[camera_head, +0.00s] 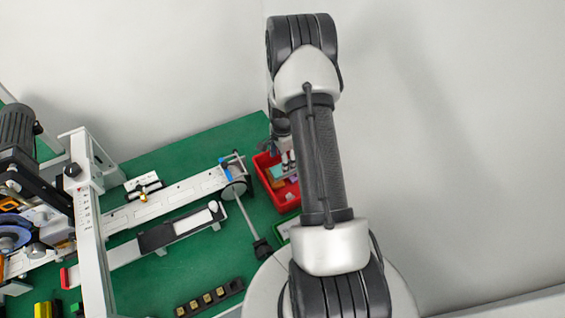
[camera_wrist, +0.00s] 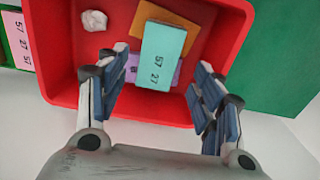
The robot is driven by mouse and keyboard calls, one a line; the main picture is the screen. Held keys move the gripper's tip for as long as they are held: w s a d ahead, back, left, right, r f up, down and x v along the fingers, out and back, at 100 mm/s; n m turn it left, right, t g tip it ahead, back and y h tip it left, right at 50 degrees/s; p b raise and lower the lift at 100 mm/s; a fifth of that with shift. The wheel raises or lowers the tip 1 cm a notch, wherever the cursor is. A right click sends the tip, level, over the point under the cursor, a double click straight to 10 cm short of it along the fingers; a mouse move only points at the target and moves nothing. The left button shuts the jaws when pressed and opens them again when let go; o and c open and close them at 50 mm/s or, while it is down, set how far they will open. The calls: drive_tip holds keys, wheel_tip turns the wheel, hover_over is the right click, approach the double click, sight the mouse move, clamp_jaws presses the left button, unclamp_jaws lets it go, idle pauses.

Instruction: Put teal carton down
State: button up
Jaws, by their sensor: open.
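The teal carton (camera_wrist: 163,56), marked "57 27", lies in the red bin (camera_wrist: 62,60) in the wrist view, on top of an orange carton (camera_wrist: 157,16) and a purple carton (camera_wrist: 131,70). My gripper (camera_wrist: 163,84) is open, its blue-padded fingers apart on either side of the teal carton's near end. In the head view the red bin (camera_head: 272,187) is partly hidden by my arm, and my gripper is mostly hidden there.
A white crumpled lump (camera_wrist: 94,20) lies in the bin's left part. A pink carton (camera_wrist: 17,40) marked "57 27 57" is outside the bin at left. The green table (camera_head: 190,262) carries a coder machine (camera_head: 85,220) and a dark block strip (camera_head: 210,298).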

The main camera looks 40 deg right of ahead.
drive_tip(key=a+r+n+t+p, duration=0.1)
drive_tip(key=a+r+n, duration=0.15)
drive_tip(key=r, duration=0.85)
drive_tip(key=a+r+n, duration=0.2)
drive_tip(key=a+r, duration=0.2)
drive_tip(key=r, duration=0.6)
drive_tip(key=s+a+r+n+t, duration=0.1)
drive_tip(key=s+a+r+n, duration=0.35)
drive_tip(key=a+r, duration=0.55)
drive_tip(key=s+a+r+n+t, duration=0.1)
drive_tip(key=s+a+r+n, duration=0.3)
drive_tip(key=s, duration=0.4)
drive_tip(key=s+a+r+n+t, duration=0.1)
drive_tip(key=s+a+r+n, duration=0.3)
drive_tip(key=s+a+n, duration=0.2)
drive_tip(key=shift+s+a+n+t, duration=0.25)
drive_tip(key=shift+s+n+t, duration=0.05)
drive_tip(key=shift+s+n, duration=0.55)
drive_tip(key=shift+s, duration=0.1)
